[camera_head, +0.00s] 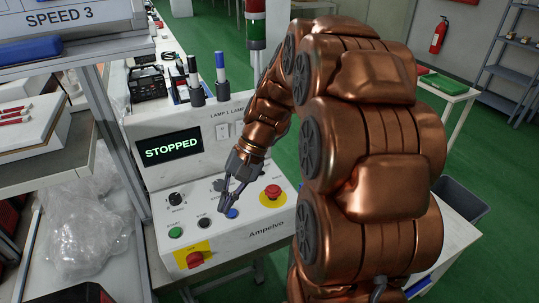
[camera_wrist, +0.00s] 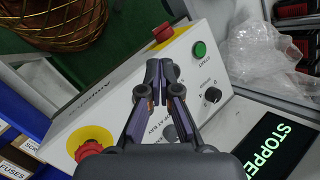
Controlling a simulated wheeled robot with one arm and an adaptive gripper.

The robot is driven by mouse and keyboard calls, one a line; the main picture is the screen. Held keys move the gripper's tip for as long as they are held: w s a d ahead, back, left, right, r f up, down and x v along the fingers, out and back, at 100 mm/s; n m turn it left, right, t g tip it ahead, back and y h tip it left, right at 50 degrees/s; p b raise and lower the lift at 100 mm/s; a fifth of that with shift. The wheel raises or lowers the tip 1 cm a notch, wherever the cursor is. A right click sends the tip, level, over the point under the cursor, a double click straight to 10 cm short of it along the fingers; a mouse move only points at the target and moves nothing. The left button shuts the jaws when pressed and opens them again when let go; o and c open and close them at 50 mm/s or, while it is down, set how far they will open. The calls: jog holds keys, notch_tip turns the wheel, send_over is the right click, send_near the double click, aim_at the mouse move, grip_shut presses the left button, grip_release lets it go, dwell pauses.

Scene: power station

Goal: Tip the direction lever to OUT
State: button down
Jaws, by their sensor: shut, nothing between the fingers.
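My gripper (camera_head: 226,207) is shut and empty over the sloped control panel (camera_head: 285,228); its fingertips also show in the wrist view (camera_wrist: 162,68). A small dark control (camera_head: 217,185) shows just left of my gripper, partly hidden. A dark control also shows beside the fingers in the wrist view (camera_wrist: 171,133). Either may be the direction lever; its tilt and OUT mark are not readable. The display (camera_head: 171,148) reads STOPPED.
The speed knob (camera_head: 175,199) and green start button (camera_head: 175,232) are left of my gripper. Red mushroom buttons stand at right (camera_head: 272,191) and front (camera_head: 195,258). A shelf rack (camera_head: 110,130) borders the left.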

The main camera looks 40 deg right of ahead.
jog(key=w+d+m+t, duration=0.2)
jog(key=d+m+t, duration=0.1)
jog(key=d, duration=0.7)
jog(key=w+d+f+m+t+y, duration=0.1)
jog(key=w+d+m+t, duration=0.1)
jog(key=d, duration=0.8)
jog(key=w+d+f+m+t, duration=0.1)
jog(key=w+d+m+t, duration=0.2)
jog(key=d, duration=0.6)
jog(key=shift+w+d+m+t+y, duration=0.15)
jog(key=shift+d+m+t+y, duration=0.15)
jog(key=shift+d+t+y, duration=0.1)
jog(key=p+x, duration=0.2)
jog(key=x, duration=0.6)
jog(key=shift+w+a, duration=0.15)
jog(key=shift+a, duration=0.1)
jog(key=shift+x, duration=0.85)
